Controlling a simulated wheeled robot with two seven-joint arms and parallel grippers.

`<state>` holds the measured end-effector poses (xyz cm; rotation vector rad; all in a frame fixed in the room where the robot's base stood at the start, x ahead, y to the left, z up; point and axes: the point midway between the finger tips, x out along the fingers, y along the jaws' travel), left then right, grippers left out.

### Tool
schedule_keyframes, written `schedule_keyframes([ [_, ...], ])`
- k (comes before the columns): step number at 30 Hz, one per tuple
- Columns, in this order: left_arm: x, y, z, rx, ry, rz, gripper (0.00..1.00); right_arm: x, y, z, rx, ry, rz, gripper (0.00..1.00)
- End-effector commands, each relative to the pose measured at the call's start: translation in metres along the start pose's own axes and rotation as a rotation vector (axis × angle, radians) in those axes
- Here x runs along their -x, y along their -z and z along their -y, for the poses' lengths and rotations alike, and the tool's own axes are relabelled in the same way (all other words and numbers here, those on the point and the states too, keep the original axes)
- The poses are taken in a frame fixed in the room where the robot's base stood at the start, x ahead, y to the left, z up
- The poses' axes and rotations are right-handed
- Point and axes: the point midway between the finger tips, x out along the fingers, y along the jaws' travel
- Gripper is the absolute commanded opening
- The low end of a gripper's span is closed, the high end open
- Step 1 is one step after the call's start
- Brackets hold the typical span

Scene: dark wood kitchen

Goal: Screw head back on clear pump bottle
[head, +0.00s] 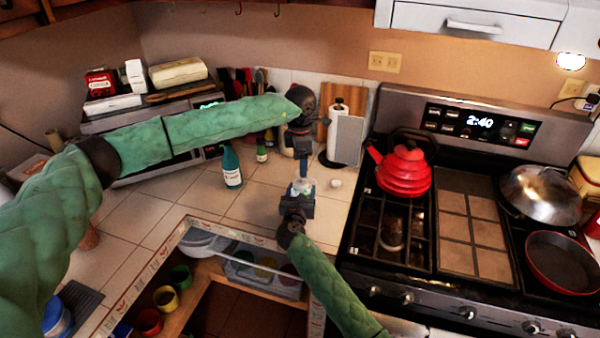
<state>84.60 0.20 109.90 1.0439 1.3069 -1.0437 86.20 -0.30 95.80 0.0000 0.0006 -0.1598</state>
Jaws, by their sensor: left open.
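A small clear bottle (303,186) stands on the tiled counter, left of the stove. My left gripper (302,168) points down right above the bottle's top and is open. My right gripper (297,205) reaches in from the front, at the bottle's near side, and hides its lower part. I cannot tell whether its fingers are closed on the bottle. A small white piece (335,183) lies on the counter to the right of the bottle; I cannot tell whether it is the pump head. No pump head can be made out clearly at the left gripper.
A green bottle (232,167) stands to the left. A paper towel roll (338,132) stands behind. A red kettle (404,170) sits on the stove (470,265) at right. An open drawer (262,310) with cups lies below the counter edge.

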Motion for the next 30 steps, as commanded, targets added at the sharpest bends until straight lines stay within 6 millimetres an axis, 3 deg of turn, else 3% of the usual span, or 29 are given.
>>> schedule_keyframes([
  [3,0.022,0.000,-0.001,0.001,-0.001,0.001,0.69,0.000,0.000,0.000,0.000,0.000,0.000,0.00],
  [9,0.044,0.000,-0.001,0.002,-0.001,0.000,0.69,0.000,0.000,0.000,0.000,0.000,0.000,0.00],
  [22,0.052,0.000,-0.001,0.001,0.000,0.000,0.69,0.000,0.000,0.000,0.000,0.000,0.000,0.00],
  [23,0.052,0.000,-0.001,0.001,0.000,0.000,0.69,0.000,0.000,0.000,0.000,0.000,0.000,0.66],
  [26,0.052,0.000,-0.001,0.001,0.000,0.000,0.69,0.000,0.000,0.000,0.000,0.000,0.000,0.86],
  [30,0.052,0.000,-0.001,0.001,0.000,0.000,0.69,0.000,0.000,0.000,0.000,0.000,0.000,0.86],
])
